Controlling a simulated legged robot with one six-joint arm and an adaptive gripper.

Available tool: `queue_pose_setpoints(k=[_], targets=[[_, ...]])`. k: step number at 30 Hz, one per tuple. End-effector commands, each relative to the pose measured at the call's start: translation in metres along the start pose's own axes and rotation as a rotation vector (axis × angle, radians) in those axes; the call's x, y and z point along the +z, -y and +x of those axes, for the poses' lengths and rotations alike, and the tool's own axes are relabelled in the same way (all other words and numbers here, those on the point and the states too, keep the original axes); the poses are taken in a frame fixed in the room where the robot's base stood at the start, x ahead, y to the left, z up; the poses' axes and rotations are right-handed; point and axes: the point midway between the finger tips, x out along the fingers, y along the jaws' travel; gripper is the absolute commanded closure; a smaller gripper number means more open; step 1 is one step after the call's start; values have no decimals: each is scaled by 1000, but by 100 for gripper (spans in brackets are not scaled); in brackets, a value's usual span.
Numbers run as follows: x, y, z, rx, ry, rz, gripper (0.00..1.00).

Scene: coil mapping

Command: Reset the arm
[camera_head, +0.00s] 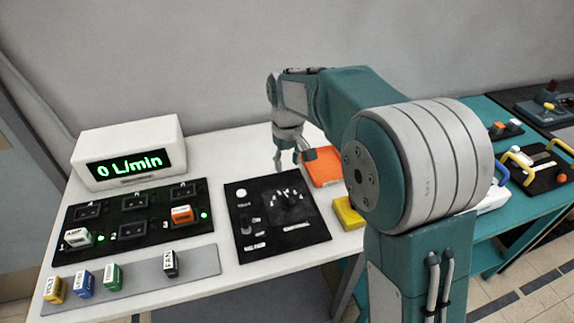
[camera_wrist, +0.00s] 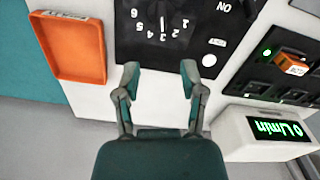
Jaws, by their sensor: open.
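My gripper (camera_head: 288,158) hangs above the white table near the back of the black dial panel (camera_head: 270,240). It is open and empty. In the wrist view my gripper (camera_wrist: 160,75) has its two fingers spread apart, with the near edge of the dial panel (camera_wrist: 140,52) just beyond them. The panel carries a numbered dial and an ON switch. My arm reaches out from the right in the head view and hides part of the table.
An orange tray (camera_head: 322,168) and a yellow block (camera_head: 347,213) lie right of the panel. A display (camera_head: 128,160) reads 0 L/min. A black socket panel (camera_head: 130,232) holds two blocks. A grey strip (camera_head: 140,280) holds several more. A teal table (camera_head: 490,258) stands right.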

Motion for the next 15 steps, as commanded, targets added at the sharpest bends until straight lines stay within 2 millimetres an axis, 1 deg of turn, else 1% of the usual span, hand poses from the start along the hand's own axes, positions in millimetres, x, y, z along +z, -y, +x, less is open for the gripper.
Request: queue_pose_setpoints(k=[8, 10, 13, 15], targets=[[0, 0, 0, 0, -1, 1, 47], [3, -1, -3, 1, -5, 6, 47], [16, -4, -16, 7, -28, 29, 47], [31, -8, -29, 14, -53, 55, 47]])
